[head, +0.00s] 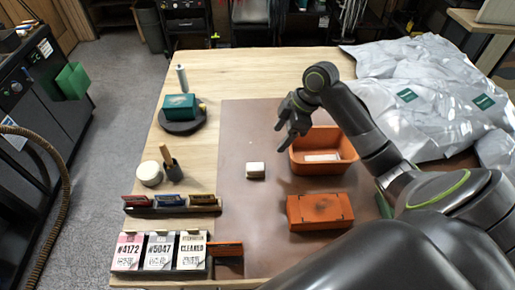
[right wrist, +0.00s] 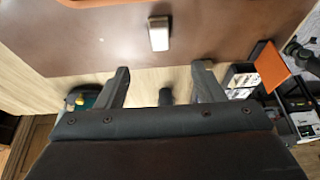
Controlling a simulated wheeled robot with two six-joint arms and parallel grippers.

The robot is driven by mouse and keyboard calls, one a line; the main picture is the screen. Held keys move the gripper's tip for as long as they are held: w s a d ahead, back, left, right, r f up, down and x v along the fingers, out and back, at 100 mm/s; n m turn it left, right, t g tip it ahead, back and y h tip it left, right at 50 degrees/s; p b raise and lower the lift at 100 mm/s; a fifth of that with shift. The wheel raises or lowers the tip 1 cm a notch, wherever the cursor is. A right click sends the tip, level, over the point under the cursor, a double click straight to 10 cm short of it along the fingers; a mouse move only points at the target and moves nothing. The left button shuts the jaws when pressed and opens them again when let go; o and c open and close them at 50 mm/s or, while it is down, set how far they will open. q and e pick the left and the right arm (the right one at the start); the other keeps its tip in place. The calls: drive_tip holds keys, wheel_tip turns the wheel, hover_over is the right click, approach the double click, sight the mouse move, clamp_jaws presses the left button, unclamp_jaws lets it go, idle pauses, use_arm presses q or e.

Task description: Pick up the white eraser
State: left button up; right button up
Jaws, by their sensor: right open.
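The white eraser (head: 255,170) is a small pale block lying on the brown mat (head: 237,215) near the middle of the table. It also shows in the right wrist view (right wrist: 159,35), ahead of the fingers and between their lines. My right gripper (head: 286,135) is above the mat, up and to the right of the eraser in the head view, apart from it. Its two fingers are spread and nothing is between them in the right wrist view (right wrist: 163,78). My left gripper is not in view.
An orange bin (head: 298,166) with a pale item inside stands right of the eraser, close to my right gripper. An orange box (head: 320,211) lies nearer. Silver bags (head: 430,85) cover the right side. Number cards (head: 160,251) stand at front left. The mat around the eraser is clear.

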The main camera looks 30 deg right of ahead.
drive_tip(key=p, duration=0.3)
approach(256, 166)
drive_tip(key=x, duration=0.4)
drive_tip(key=shift+d+f, duration=0.2)
drive_tip(key=shift+f, duration=0.15)
drive_tip(key=shift+a+f, duration=0.2)
drive_tip(key=shift+f, duration=0.2)
drive_tip(key=shift+w+a+f+p, duration=0.1)
drive_tip(key=shift+a+f+p, duration=0.25)
drive_tip(key=shift+p, duration=0.3)
drive_tip(key=p+x, duration=0.1)
drive_tip(key=x, duration=0.2)
drive_tip(key=shift+w+a, duration=0.1)
drive_tip(key=shift+w, duration=0.05)
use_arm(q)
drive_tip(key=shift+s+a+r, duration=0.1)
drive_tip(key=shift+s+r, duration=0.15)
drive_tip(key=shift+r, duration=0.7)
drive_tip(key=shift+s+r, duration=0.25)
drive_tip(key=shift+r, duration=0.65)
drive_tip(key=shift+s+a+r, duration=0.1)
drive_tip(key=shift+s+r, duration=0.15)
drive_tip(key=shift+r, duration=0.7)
use_arm(e)
drive_tip(key=shift+a+f, duration=0.15)
drive_tip(key=shift+f, duration=0.4)
